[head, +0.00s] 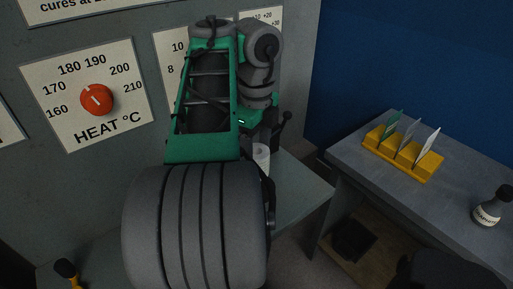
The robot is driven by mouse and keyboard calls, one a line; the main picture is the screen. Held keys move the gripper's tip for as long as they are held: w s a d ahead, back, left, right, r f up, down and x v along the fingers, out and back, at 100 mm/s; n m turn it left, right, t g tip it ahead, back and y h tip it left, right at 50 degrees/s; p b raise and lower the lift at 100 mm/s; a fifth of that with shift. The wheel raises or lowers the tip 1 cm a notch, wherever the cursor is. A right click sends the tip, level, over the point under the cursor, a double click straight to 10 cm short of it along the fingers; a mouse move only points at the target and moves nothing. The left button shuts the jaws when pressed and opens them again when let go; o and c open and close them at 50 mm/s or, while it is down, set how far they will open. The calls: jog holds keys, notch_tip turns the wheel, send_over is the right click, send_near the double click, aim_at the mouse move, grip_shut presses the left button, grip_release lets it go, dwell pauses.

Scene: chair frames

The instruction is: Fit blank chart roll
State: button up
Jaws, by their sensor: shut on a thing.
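A small white roll (261,155), which looks like the blank chart roll, shows upright just below the end of my arm, above the grey ledge. My gripper (262,142) is shut on it, though its fingers are dark and mostly hidden by my arm. The lower part of the roll is also hidden, so I cannot tell whether it touches anything below. No place for the roll is clear in this view.
A grey panel with a red heat dial (96,99) stands at left. A grey ledge (304,190) runs below it. A yellow-and-black handle (68,272) shows at lower left.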

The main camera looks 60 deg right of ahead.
jog(key=shift+f+b, duration=2.85)
jog(key=shift+f, duration=0.05)
jog(key=o, duration=1.5)
jog(key=shift+c, duration=0.2)
notch_tip(320, 180, up, 8)
jog(key=p, duration=0.7)
jog(key=shift+f, duration=0.1)
